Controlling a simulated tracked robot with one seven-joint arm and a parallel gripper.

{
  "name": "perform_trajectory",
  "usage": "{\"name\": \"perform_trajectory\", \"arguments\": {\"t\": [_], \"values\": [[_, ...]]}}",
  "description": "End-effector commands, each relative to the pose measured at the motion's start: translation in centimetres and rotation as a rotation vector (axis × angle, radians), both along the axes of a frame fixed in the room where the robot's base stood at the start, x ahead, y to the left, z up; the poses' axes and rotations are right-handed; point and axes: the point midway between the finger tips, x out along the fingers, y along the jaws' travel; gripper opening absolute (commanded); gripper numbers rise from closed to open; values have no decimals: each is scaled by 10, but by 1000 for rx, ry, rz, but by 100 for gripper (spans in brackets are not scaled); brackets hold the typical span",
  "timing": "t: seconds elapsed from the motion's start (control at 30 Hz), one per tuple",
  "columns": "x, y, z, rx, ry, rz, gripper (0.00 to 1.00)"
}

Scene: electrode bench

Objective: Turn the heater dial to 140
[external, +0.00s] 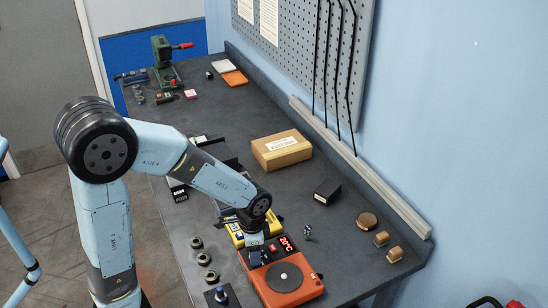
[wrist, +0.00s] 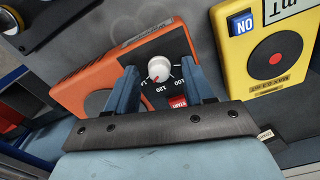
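The orange heater (external: 285,286) stands near the front end of the bench, with a dark round plate and a red display that reads about 20°C. In the wrist view the heater (wrist: 75,88) lies tilted, with its white dial (wrist: 159,69) on a dark panel. Printed numbers such as 100 and 120 show around the dial; its pointer setting is too small to read. My gripper (wrist: 159,78) is open, one blue finger on each side of the dial, with visible gaps. I cannot tell how far above the panel the fingertips are. In the external view my gripper (external: 256,250) covers the dial.
A yellow device (wrist: 268,55) with a black disc sits close to the heater. Several dark rings lie along the bench's left edge.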

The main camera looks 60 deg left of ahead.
Motion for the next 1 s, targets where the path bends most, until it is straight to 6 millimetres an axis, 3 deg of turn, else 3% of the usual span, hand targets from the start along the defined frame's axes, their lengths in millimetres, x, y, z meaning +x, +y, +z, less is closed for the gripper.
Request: {"name": "perform_trajectory", "arguments": {"t": [0.2,0.37,0.8,1.0], "values": [[0,0,1,-1,1,0,53],[0,0,13,0,-2,0,53],[1,0,96,1,-3,-1,53],[1,0,124,0,0,-1,53]]}}
